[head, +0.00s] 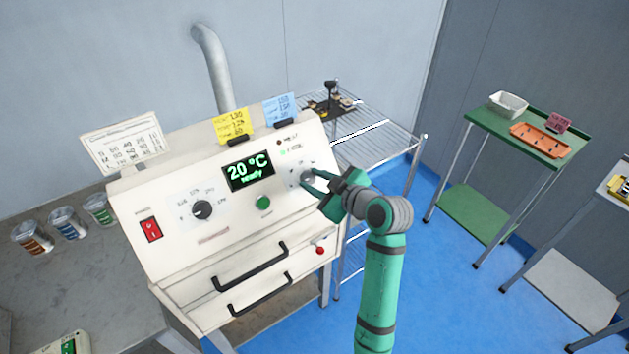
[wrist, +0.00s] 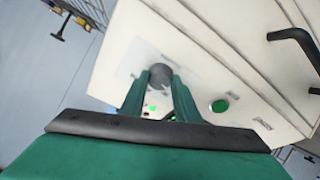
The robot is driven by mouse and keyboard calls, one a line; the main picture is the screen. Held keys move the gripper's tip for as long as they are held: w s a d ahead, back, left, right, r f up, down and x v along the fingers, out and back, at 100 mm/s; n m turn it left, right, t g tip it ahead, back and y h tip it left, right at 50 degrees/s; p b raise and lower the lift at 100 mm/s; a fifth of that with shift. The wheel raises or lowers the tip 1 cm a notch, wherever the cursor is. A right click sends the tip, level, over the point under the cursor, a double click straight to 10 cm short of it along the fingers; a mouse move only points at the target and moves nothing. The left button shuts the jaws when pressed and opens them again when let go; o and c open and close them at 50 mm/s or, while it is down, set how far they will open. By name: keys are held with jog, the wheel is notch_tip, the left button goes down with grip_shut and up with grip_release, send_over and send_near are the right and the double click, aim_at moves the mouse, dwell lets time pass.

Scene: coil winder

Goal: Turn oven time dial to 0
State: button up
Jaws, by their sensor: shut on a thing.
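The oven (head: 185,245) is a cream cabinet with a sloped front panel. The right-hand dial (head: 306,178), likely the time dial, is a dark round knob partly hidden by my gripper (head: 312,183). My gripper is shut on this dial, with one green finger on each side of it. The dial also shows between the fingertips in the wrist view (wrist: 160,73). Its pointer and most scale marks cannot be read. A second dark dial (head: 202,210) with a printed scale sits on the left of the panel.
A green button (head: 264,202) lies between the dials, and a red switch (head: 150,229) is at the left. Black drawer handles (head: 250,268) stick out below. A wire rack (head: 375,140) stands right behind the oven. Blue floor (head: 450,290) is open at the right.

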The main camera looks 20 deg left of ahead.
jog(key=shift+w+d+r+n, duration=0.1)
jog(key=shift+w+n, duration=0.05)
jog(key=shift+n, duration=0.75)
jog(key=o, duration=1)
jog(key=shift+o, duration=0.2)
jog(key=v, duration=1)
jog(key=shift+d, duration=0.35)
jog(key=shift+a+r, duration=0.1)
